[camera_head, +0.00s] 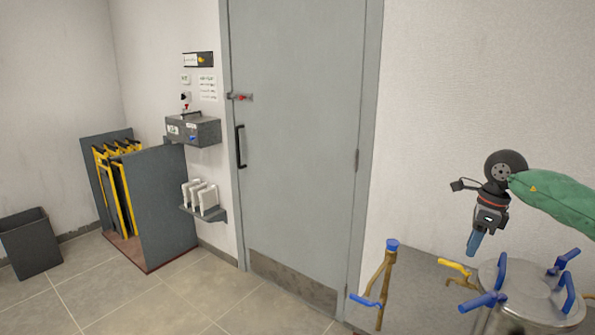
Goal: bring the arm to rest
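My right gripper (473,244) hangs in the air at the right, pointing down, on an arm with a green sleeve coming in from the right edge. Its tip is a blue piece seen from one side, so I cannot tell whether the fingers are open or shut. The gripper appears in front of the white wall, above and left of a metal vessel in the picture. No held object can be made out. My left gripper is not in view.
The metal vessel (522,283) with blue handles stands at the lower right, beside a brass pipe with a blue cap (392,245). A grey door (300,140) is in the middle. A rack with yellow-edged plates (165,205) and a bin (30,245) stand left. The floor before the door is clear.

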